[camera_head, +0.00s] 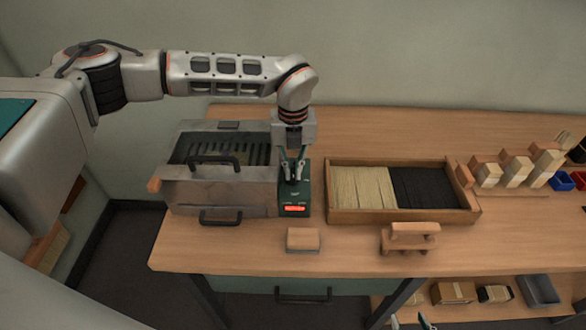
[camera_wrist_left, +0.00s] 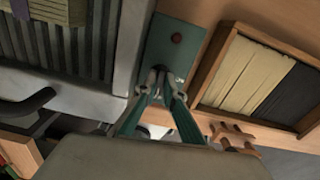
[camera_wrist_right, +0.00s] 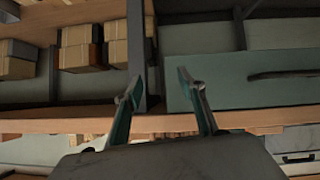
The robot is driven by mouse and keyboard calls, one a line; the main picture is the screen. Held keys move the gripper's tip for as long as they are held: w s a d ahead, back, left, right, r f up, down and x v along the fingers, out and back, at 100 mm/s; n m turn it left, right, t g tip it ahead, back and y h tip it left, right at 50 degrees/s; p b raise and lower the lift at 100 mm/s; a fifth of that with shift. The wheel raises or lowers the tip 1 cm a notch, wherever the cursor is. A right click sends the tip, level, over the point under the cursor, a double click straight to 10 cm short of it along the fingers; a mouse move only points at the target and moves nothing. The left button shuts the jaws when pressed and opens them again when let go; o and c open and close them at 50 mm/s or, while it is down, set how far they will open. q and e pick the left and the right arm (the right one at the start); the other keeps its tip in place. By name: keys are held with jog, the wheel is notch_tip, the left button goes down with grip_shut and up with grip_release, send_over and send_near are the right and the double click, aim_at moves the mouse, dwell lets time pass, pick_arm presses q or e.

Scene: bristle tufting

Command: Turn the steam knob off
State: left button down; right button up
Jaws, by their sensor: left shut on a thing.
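A dark green control box (camera_head: 304,187) stands at the right end of the grey metal steamer (camera_head: 220,192), with a red lit display (camera_head: 295,208) on its front. My left gripper (camera_head: 294,172) points down at the box's top. In the left wrist view its fingertips (camera_wrist_left: 158,76) are closed around a small dark knob, mostly hidden between them.
A wooden tray (camera_head: 400,216) with pale and black bristles stands right of the box. A small block (camera_head: 303,239) and a wooden handled tool (camera_head: 410,239) lie near the table's front edge. Wooden blocks (camera_head: 516,167) and coloured bins (camera_head: 562,181) stand far right.

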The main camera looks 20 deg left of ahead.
pick_arm(q)
jog(key=shift+r+m, duration=0.1)
jog(key=shift+m, duration=0.5)
jog(key=c, duration=2.2)
grip_release()
jog(key=shift+o, duration=0.3)
